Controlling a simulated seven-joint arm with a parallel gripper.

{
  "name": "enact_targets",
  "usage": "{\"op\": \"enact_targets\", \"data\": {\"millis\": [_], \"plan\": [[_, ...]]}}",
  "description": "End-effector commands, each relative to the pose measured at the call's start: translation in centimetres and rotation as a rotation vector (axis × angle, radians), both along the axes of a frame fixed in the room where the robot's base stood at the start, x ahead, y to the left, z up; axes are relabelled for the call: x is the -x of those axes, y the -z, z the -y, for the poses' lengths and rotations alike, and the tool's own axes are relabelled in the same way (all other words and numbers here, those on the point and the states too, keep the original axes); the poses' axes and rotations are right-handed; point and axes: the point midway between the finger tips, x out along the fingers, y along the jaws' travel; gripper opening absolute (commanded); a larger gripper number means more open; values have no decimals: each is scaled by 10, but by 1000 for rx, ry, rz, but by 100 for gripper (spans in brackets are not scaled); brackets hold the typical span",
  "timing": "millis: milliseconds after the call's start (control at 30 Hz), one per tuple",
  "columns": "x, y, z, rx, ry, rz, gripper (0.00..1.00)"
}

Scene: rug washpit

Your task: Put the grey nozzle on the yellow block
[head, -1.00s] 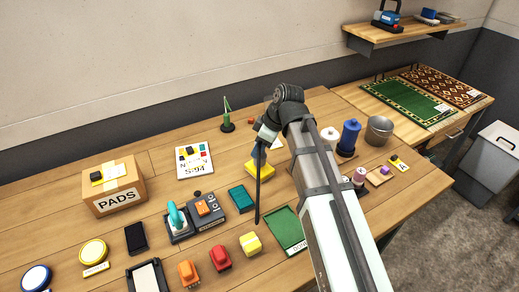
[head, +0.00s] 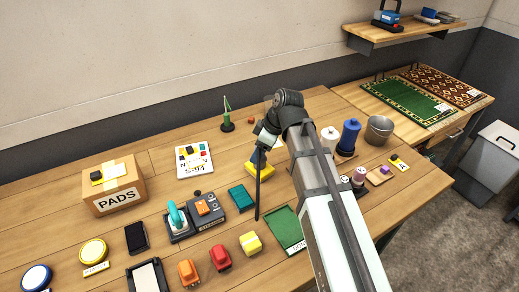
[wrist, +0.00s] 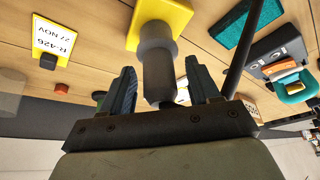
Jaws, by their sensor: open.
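The yellow block (head: 258,169) lies on the wooden table below my gripper, and it fills the top middle of the wrist view (wrist: 178,14). The grey nozzle (wrist: 158,60) has its wider end against the block's face in the wrist view, and its narrower end points towards my gripper. My gripper (wrist: 160,78) is open, with one finger on each side of the nozzle and gaps showing. In the head view my gripper (head: 262,150) is just above the block, and the arm hides much of the nozzle.
A teal block (head: 242,197) and a grey device (head: 207,208) lie to the left. A green tray (head: 287,230) is in front. White (head: 329,136) and blue (head: 349,136) spools stand to the right. A thin dark rod (head: 257,200) runs down beside my gripper.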

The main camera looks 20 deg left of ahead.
Motion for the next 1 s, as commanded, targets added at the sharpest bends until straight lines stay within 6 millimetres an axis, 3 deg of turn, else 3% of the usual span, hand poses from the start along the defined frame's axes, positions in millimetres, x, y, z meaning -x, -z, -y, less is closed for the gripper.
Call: {"op": "enact_targets", "data": {"millis": [267, 800, 1000], "plan": [[0, -15, 5, -1, 0, 1, 61], [-1, -90, 36, -1, 0, 1, 61], [-1, -107, 43, 0, 0, 1, 61]]}}
